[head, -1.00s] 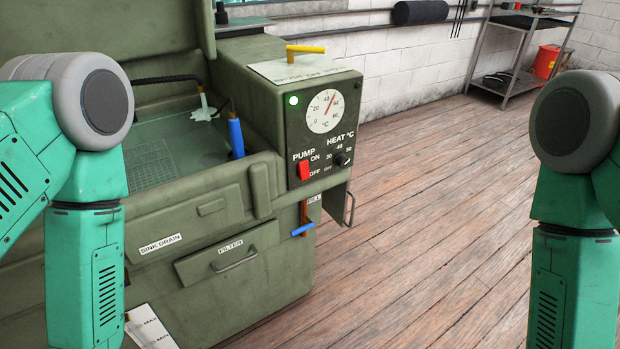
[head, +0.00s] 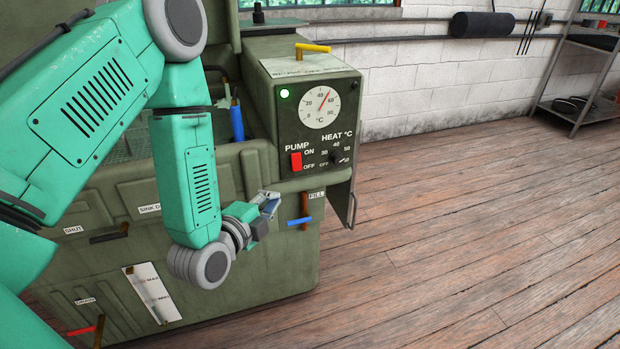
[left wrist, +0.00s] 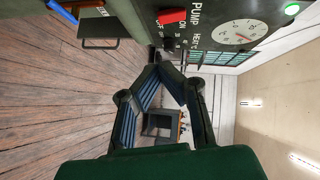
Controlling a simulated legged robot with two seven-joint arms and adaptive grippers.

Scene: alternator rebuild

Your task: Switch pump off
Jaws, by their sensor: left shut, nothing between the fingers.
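The red pump switch (head: 296,161) is on the dark control panel (head: 318,128) of the green washer, beside the labels ON and OFF. Which way its rocker is tipped is too small to tell. The green lamp (head: 284,94) above it is lit. My left gripper (head: 270,204) is shut and empty, in front of the washer, below and left of the switch and apart from it. In the left wrist view the switch (left wrist: 172,16) shows at the top, beyond the shut fingers (left wrist: 160,70). My right gripper is out of view.
The heat knob (head: 337,158) is right of the switch, below the temperature dial (head: 320,107). A blue fill-valve handle (head: 299,222) is close to my left gripper. The wooden floor (head: 450,220) at right is clear.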

